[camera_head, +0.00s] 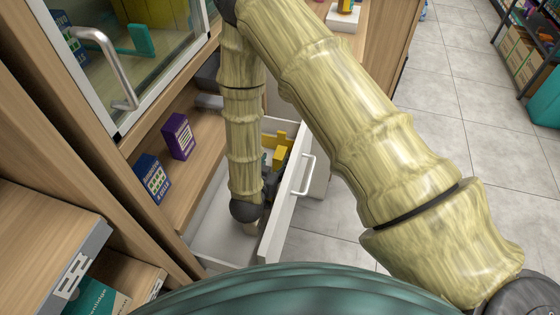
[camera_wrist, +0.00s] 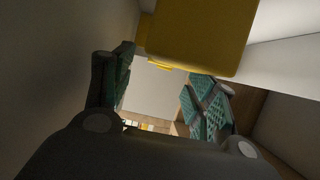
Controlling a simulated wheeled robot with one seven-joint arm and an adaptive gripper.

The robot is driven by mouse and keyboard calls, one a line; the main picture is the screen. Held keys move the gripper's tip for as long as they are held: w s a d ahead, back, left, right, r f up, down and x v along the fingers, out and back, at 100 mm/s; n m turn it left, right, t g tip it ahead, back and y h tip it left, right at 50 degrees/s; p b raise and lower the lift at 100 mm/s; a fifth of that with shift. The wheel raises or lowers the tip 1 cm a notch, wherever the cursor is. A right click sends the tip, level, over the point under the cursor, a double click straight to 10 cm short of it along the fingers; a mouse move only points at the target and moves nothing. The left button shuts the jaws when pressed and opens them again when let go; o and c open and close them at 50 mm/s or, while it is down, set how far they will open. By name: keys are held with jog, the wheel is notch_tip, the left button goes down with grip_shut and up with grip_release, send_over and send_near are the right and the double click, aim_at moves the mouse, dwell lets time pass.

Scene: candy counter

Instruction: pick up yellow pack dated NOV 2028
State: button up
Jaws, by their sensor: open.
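A yellow pack (camera_head: 280,153) is in the open white drawer, beside the fingers of my gripper (camera_head: 272,167). In the wrist view a large yellow thing (camera_wrist: 200,38) fills the top middle, very close to the camera, and looks like the same pack. No date can be read on it. My gripper (camera_wrist: 160,95) is open, with its teal-padded fingers apart and the space between them empty. The yellow thing lies above and partly behind the right finger in that picture; I cannot tell whether they touch. My arm hides part of the drawer.
The white drawer (camera_head: 285,205) has a front wall with a handle (camera_head: 306,175). More yellow (camera_head: 272,137) shows at its far end. A purple box (camera_head: 179,137) and a blue box (camera_head: 152,179) stand on the wooden shelf to the left. A glass door (camera_head: 135,60) is above.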

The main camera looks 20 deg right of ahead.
aim_at(277, 159)
jog(key=shift+p+x, duration=0.4)
jog(key=shift+x, duration=1.9)
jog(key=shift+f, duration=0.1)
grip_shut()
